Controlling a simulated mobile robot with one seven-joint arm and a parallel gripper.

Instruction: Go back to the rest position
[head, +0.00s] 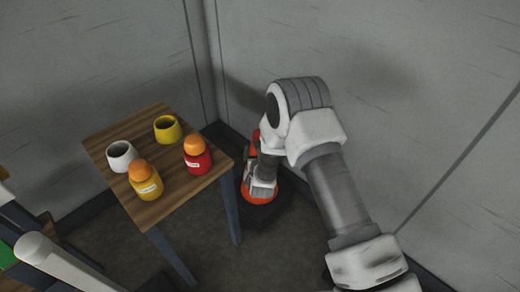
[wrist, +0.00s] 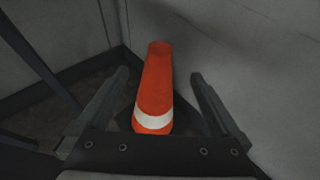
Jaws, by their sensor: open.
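My gripper (wrist: 160,76) is open in the wrist view, with one finger on each side of the picture and visible gaps between them and an orange traffic cone. The cone (wrist: 157,85) has a white band near its lower end and a dark base. It stands on the floor in the corner of the room. In the head view the cone (head: 257,212) is partly hidden behind my arm and hand, which reach down over it. Whether the fingers are level with the cone or above it is hard to tell.
A wooden table (head: 155,205) with dark legs stands left of my arm. It holds a white cup (head: 121,157), a yellow cup (head: 167,130), a yellow jar (head: 145,184) and a red jar (head: 198,160). Grey walls (head: 420,70) close in behind and right.

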